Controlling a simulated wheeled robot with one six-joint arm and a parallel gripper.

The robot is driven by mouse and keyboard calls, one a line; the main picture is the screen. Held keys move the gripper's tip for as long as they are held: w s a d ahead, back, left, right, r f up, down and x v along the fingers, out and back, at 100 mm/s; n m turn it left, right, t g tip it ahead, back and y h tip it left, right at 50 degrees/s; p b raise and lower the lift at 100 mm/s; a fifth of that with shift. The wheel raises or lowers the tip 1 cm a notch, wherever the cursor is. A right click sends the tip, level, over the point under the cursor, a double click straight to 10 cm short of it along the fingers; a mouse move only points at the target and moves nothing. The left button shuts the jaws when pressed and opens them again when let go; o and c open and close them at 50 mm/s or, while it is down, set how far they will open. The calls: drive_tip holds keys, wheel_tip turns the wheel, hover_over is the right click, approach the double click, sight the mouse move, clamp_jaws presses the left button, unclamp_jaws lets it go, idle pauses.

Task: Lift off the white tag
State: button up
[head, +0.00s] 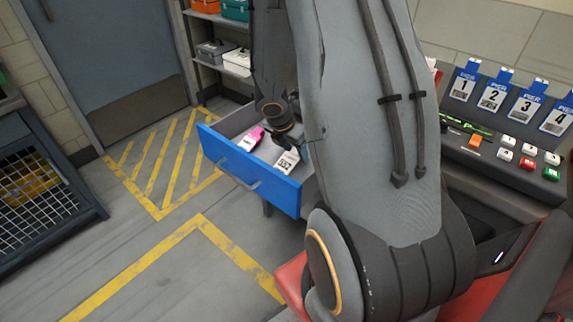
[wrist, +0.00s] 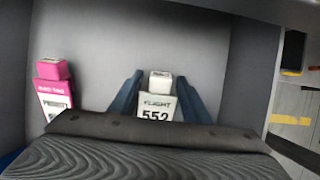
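The white tag (wrist: 155,107) lies in the open drawer, printed "FLIGHT 552", with a small white block at its top end. It also shows in the head view (head: 287,162). In the wrist view, the two blue fingers of my gripper (wrist: 159,77) stand on either side of the tag's block, with a small gap at each side. My gripper is open and empty. The lower part of the tag is hidden behind the dark gripper body in the wrist view. In the head view, my arm hides the fingertips.
A pink tag (wrist: 55,95) lies to the left in the same drawer. The blue-fronted drawer (head: 245,168) has walls around the tags. A panel with blue numbered holders (head: 494,92) and several buttons is at the right. A shelf (head: 222,68) with boxes stands behind.

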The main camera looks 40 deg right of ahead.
drive_tip(key=shift+c, duration=0.9)
wheel_tip(320, 180, up, 10)
drive_tip(key=p, duration=0.4)
wheel_tip(320, 180, up, 7)
drive_tip(key=p, duration=0.7)
drive_tip(key=shift+f, duration=0.2)
